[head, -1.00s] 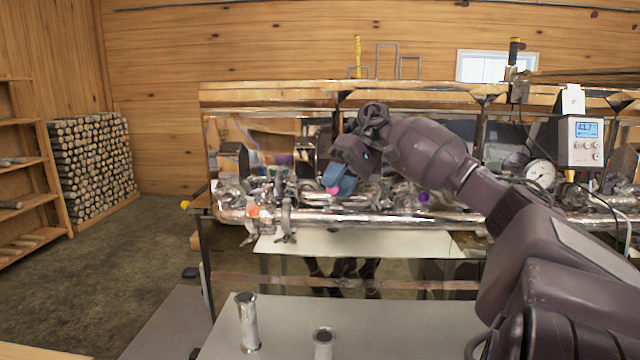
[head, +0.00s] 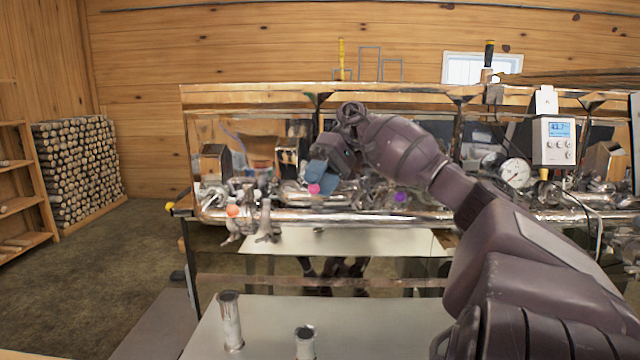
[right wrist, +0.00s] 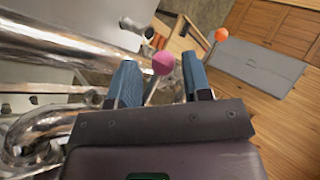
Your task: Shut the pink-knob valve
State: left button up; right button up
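The pink knob (head: 314,189) sits on a thin metal stem at the front piping of the evaporator. In the right wrist view the pink knob (right wrist: 163,63) lies between the two blue fingers. My right gripper (head: 318,176) is at the knob in the head view; in the right wrist view the gripper (right wrist: 160,80) is open, with a gap on each side of the knob. The valve body below the stem is largely hidden by the gripper. My left gripper is not in view.
An orange knob (head: 233,210) stands to the left and a purple knob (head: 401,197) to the right. A shiny horizontal pipe (head: 340,215) runs along the front. A digital meter (head: 556,140) and a dial gauge (head: 515,172) are at right. Metal cylinders (head: 231,322) stand on the near table.

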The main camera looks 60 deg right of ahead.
jog(key=shift+o, duration=1.1)
jog(key=shift+f, duration=0.15)
jog(key=shift+d, duration=0.1)
jog(key=shift+b+v, duration=0.3)
jog(key=shift+v, duration=3.4)
